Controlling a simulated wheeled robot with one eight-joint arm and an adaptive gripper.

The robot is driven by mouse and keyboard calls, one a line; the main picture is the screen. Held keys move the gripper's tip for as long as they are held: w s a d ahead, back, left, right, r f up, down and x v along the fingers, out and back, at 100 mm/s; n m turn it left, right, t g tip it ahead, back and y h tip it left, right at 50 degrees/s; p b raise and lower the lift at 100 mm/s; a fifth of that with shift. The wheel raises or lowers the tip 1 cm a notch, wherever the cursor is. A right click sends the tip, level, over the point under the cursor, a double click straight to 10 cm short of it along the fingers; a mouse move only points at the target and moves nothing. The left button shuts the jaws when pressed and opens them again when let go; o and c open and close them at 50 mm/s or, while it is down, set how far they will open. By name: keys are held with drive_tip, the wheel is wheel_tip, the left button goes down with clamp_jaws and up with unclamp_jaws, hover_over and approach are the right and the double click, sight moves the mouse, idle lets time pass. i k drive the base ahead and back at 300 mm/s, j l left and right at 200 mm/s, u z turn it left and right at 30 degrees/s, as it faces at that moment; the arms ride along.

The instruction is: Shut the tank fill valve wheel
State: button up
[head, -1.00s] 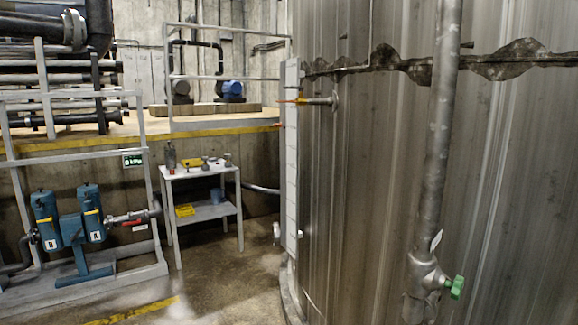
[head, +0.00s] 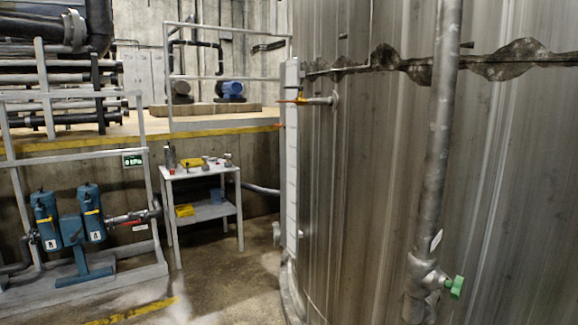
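A green valve wheel (head: 455,287) sits on the right side of a grey valve body (head: 424,275) low in the head view, near the bottom right. The wheel is seen nearly edge-on. A worn grey vertical pipe (head: 440,130) runs down into the valve body, in front of the large metal tank (head: 360,180). A small pale tag (head: 436,240) hangs just above the valve. Whether the valve is open or shut cannot be told. My gripper is not in view.
A small white table (head: 200,172) with tools stands left of the tank. A railed frame with blue filter canisters (head: 92,212) stands at far left. A raised yellow-edged platform (head: 215,128) lies behind. The floor (head: 230,285) between is clear.

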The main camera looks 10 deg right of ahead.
sight(456, 287)
drive_tip(key=l+z, duration=0.35)
drive_tip(key=i+l+z, duration=0.15)
drive_tip(key=l+z, duration=0.2)
